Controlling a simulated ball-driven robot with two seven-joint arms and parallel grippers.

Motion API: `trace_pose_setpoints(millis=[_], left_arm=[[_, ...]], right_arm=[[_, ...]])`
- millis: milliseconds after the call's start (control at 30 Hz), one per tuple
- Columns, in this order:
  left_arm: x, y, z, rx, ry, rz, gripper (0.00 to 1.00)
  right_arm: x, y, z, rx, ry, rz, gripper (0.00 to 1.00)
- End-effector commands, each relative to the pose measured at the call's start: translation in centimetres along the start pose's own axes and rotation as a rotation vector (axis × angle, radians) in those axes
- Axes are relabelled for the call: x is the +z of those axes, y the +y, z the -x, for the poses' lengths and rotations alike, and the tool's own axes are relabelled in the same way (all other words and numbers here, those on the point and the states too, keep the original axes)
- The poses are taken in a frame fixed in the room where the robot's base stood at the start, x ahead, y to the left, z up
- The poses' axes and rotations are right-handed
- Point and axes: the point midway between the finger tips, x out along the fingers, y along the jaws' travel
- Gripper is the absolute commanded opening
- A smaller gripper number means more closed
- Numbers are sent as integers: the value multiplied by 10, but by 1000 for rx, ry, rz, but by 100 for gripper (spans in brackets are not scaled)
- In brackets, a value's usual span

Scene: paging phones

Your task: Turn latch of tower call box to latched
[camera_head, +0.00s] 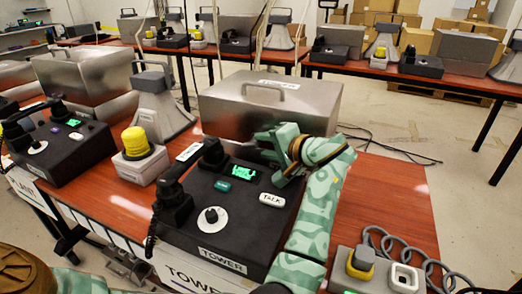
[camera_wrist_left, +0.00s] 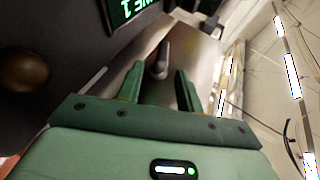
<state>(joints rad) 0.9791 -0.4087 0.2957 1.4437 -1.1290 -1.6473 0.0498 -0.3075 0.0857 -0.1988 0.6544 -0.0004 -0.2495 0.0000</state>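The tower call box (camera_head: 236,222) is a black box on the red-brown table, with a green screen, a white TALK button, a round dial and a handset on its left side. My left gripper (camera_head: 264,145) is over its back right corner, beside the metal case. In the left wrist view its two fingers (camera_wrist_left: 157,78) are apart with nothing clamped. A short grey rounded lever (camera_wrist_left: 160,62) shows between and just beyond the fingertips; it may be the latch, and its setting is unclear. The gripper hides that corner in the head view. My right gripper is not in view.
A metal case (camera_head: 270,108) with a top handle stands close behind the call box. A yellow-topped beacon (camera_head: 137,143) and another black call box (camera_head: 60,145) stand to the left. A grey box with a coiled cord (camera_head: 365,270) is at the lower right.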

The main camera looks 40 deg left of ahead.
Motion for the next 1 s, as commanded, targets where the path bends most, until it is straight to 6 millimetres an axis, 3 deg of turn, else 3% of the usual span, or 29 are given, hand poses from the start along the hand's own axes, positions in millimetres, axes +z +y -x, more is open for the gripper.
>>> trace_pose_setpoints(millis=[200,567,700,1000], left_arm=[[0,2,-31,1,0,0,36],[0,-1,-36,0,1,1,36],[0,-1,-36,0,1,1,0],[0,-3,-35,13,2,6,0]], right_arm=[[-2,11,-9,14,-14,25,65],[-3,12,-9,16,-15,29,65],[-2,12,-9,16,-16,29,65],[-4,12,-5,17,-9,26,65]])
